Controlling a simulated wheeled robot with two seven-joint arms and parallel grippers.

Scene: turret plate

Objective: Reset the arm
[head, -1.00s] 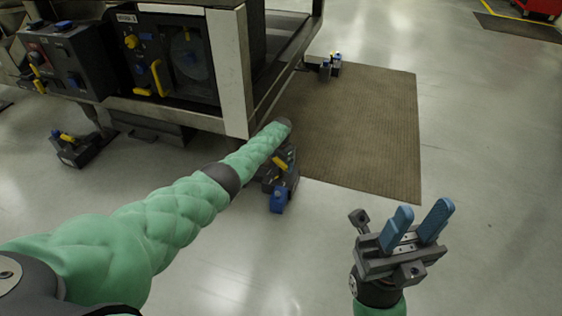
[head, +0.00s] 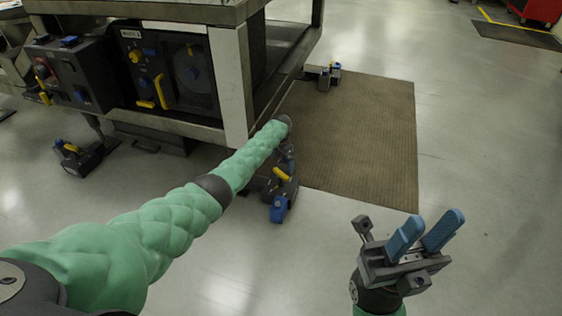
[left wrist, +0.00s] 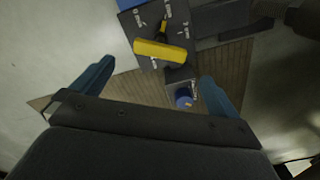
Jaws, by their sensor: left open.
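My left arm, in green padding, reaches from the lower left of the head view toward the table's front corner leg. My right gripper (head: 430,232) is at the lower right of the head view, blue fingers pointing up, apart and empty, above bare floor.
A metal workbench (head: 237,95) carries dark panels with a yellow handle (head: 159,92) and a dial. A brown mat (head: 365,140) lies right of the bench.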

